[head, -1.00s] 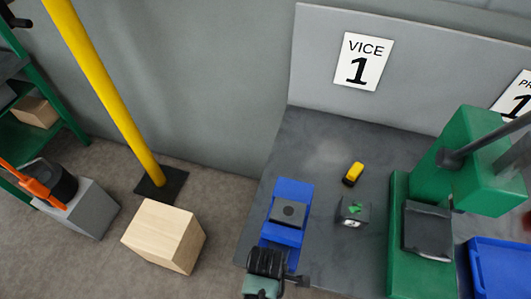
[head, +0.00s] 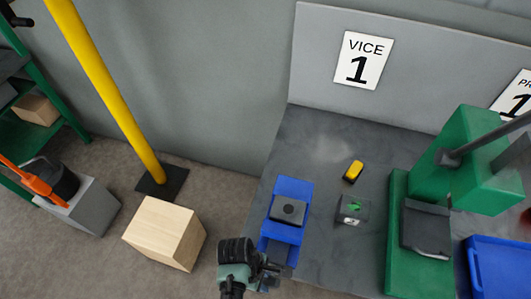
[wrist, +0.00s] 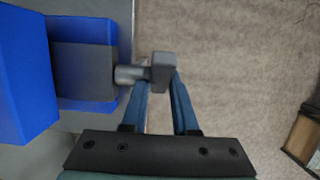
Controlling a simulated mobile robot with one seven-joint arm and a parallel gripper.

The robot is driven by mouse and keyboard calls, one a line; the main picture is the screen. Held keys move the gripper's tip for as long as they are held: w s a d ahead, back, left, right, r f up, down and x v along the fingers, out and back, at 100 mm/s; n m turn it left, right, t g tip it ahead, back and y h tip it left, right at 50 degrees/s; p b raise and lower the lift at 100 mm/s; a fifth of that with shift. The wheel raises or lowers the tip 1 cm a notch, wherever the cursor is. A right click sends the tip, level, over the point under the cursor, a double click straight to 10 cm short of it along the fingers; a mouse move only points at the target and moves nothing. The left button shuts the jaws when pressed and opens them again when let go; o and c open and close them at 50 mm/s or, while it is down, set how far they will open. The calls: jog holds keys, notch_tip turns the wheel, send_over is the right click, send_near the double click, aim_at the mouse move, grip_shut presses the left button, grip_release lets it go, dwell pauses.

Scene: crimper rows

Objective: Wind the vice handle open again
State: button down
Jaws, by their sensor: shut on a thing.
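The blue vice (head: 283,230) stands at the left front edge of the grey bench, with a dark grey block (head: 288,210) carrying a round spot between its blue parts. Its blue body also fills the left of the wrist view (wrist: 20,75). The grey vice handle (wrist: 162,68) sticks out from the vice on a short round spindle. My gripper (wrist: 161,90) is shut on the handle, one blue finger on each side of it. In the head view my gripper (head: 262,267) is at the vice's front end, and the handle is mostly hidden there.
A yellow object (head: 353,170) and a dark box with a green mark (head: 353,209) lie right of the vice. A green press (head: 400,245) and a blue bin (head: 500,270) stand farther right. A wooden block (head: 165,232) and a yellow post (head: 105,90) stand on the floor left.

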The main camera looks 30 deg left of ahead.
jog(key=h, duration=0.2)
jog(key=t+h+b, duration=0.1)
jog(key=shift+f+h, duration=0.3)
jog(key=shift+h, duration=0.1)
jog(key=h+b, duration=0.2)
jog(key=t+h+b, duration=0.1)
jog(key=h+b, duration=0.1)
jog(key=b, duration=0.1)
jog(key=shift+f, duration=0.4)
jog(key=shift+d+r+t+h+b, duration=0.15)
jog(key=shift+t+h+b, duration=0.35)
jog(key=shift+h+b, duration=0.65)
jog(key=shift+w+t+h+b, duration=0.1)
jog(key=shift+t+h+b, duration=0.3)
jog(key=shift+h+b, duration=0.95)
jog(key=shift+d+h+b, duration=0.1)
jog(key=shift+h+b, duration=0.35)
jog(key=shift+h, duration=0.05)
jog(key=c, duration=0.7)
grip_release()
jog(key=shift+r, duration=0.1)
